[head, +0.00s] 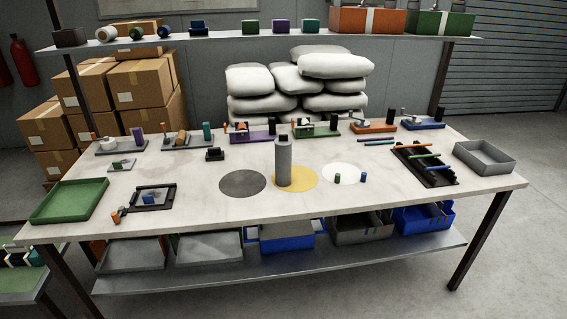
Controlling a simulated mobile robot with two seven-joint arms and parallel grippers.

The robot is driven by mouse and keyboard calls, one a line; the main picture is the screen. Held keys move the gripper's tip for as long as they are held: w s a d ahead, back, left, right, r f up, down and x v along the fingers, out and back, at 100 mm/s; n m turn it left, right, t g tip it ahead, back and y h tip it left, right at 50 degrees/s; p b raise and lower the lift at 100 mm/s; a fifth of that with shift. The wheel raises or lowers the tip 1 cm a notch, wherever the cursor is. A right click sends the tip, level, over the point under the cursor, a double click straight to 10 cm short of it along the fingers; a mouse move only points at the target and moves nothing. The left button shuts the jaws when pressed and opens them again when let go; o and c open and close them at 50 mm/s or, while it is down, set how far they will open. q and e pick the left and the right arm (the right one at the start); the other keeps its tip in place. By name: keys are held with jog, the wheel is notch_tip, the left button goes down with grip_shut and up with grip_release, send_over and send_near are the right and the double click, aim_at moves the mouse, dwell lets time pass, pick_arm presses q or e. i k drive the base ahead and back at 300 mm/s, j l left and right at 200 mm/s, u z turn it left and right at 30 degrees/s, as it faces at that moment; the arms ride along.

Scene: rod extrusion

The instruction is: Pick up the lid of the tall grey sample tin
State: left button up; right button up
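The tall grey sample tin (283,163) stands upright near the middle of the table, on a yellow round mat (309,178). Neither of my grippers is in the head view, and nothing is touching the tin.
A dark round mat (242,183) lies left of the tin and a white one (340,174) right, with two small cylinders. A green tray (69,201) is front left, a grey tray (485,158) right. A black rack (424,166) holds coloured rods. Several fixtures line the back.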

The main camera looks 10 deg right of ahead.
aim_at(282, 141)
jog(key=i+l, duration=0.25)
jog(key=i, duration=0.15)
jog(key=i+l, duration=0.25)
jog(key=i, duration=0.2)
jog(key=i+l, duration=0.25)
jog(key=i, duration=0.15)
